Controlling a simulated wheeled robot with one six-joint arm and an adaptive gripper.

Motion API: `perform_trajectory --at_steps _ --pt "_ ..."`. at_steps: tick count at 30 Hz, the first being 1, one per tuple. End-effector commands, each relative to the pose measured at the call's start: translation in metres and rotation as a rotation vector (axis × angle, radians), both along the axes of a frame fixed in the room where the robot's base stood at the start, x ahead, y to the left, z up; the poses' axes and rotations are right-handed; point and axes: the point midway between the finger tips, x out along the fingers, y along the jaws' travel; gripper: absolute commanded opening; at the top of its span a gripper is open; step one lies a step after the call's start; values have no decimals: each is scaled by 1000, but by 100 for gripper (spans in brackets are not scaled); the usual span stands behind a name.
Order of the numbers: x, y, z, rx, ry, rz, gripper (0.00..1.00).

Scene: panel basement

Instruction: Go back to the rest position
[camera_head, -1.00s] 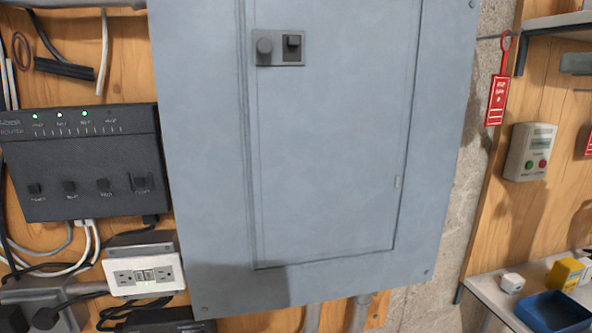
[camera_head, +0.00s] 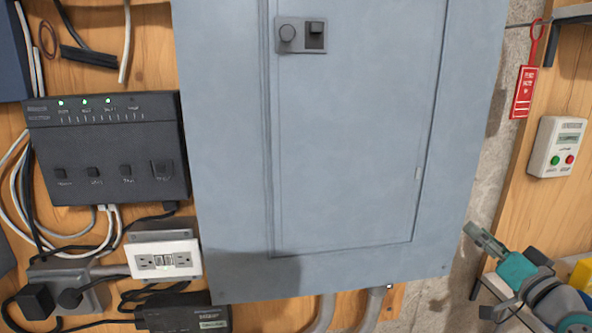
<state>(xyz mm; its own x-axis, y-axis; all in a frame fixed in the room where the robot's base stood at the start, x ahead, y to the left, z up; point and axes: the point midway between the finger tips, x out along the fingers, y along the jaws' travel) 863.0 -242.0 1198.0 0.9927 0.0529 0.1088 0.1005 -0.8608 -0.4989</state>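My gripper (camera_head: 478,238) is in the lower right of the head view, at the end of my teal and grey arm. Its fingers point up and left, towards the lower right edge of the grey electrical panel (camera_head: 345,150). They look close together, but they are too small and foreshortened to tell whether they are apart. I see nothing held in them. The panel's door is shut, with a latch (camera_head: 301,35) at its upper left.
A black router (camera_head: 105,148) with green lights, a white outlet (camera_head: 165,260) and loose cables fill the left. A red tag (camera_head: 523,92) and a generator control box (camera_head: 557,147) hang at right. My arm partly hides the shelf and a yellow object (camera_head: 582,273).

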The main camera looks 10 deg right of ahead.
Motion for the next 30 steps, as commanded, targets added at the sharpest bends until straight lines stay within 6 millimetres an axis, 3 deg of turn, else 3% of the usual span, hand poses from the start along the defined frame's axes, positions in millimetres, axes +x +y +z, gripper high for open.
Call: perform_trajectory --at_steps 1,3,14,21,30 --pt "-1 9 -24 17 16 -9 37" --pt "-4 18 -50 32 27 -28 37" --pt "-45 74 -173 52 108 -118 37" --pt "-94 112 -241 17 171 -164 37" --pt "-173 158 -301 -73 248 -192 37"
